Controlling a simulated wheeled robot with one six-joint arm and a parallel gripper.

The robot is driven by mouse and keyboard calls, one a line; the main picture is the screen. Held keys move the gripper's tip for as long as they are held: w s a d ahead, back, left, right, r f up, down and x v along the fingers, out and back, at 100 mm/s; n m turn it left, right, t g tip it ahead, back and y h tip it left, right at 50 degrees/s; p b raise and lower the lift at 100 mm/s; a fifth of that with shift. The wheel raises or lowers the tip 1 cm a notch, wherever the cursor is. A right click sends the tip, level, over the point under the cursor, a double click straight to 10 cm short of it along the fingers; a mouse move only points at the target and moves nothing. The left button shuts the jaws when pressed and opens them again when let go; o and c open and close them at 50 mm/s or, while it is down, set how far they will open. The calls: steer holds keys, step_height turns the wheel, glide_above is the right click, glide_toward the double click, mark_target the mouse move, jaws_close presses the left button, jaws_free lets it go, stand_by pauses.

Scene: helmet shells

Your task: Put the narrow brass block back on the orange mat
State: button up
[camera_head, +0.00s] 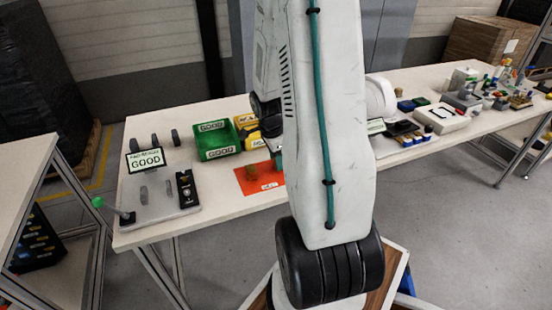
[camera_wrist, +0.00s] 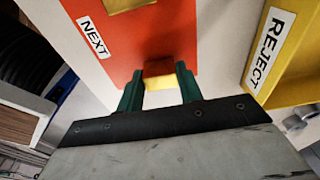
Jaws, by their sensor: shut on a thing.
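The orange mat (camera_wrist: 140,40) fills the upper middle of the wrist view and carries a "NEXT" label. It also shows on the bench in the head view (camera_head: 243,184). My gripper (camera_wrist: 159,70) is shut on a small brass block (camera_wrist: 158,83), held between its two green fingers by the mat's near edge. I cannot tell whether the block touches the mat. Another brass piece (camera_wrist: 125,4) lies on the mat beyond, cut off by the frame's top. In the head view my arm hides most of the gripper and the held block.
A yellow "REJECT" bin (camera_wrist: 295,65) stands close to the right of the mat in the wrist view. A green "GOOD" bin (camera_head: 215,141) stands behind the mat in the head view. A grey board with a "GOOD" display (camera_head: 146,160) is at the left.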

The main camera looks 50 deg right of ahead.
steer(key=shift+f, duration=0.15)
steer(key=o, duration=1.2)
step_height(320, 180, up, 12)
steer(key=a, duration=0.1)
steer(key=s+a+r+n+t, duration=0.1)
steer(key=a+r+n, duration=0.4)
steer(key=a, duration=0.3)
steer(key=a+r+n, duration=0.5)
steer(key=a, duration=0.3)
steer(key=s+a+r+n, duration=0.1)
steer(key=s+a+n, duration=0.3)
steer(key=s+a+r+n, duration=0.1)
steer(key=s+a+n, duration=0.2)
steer(key=a+n, duration=0.2)
steer(key=s+a+r+n+t+y, duration=0.1)
steer(key=s+a+n, duration=0.3)
steer(key=n, duration=0.1)
steer(key=shift+s+a+r, duration=0.2)
steer(key=shift+s+r, duration=0.1)
steer(key=shift+s, duration=0.05)
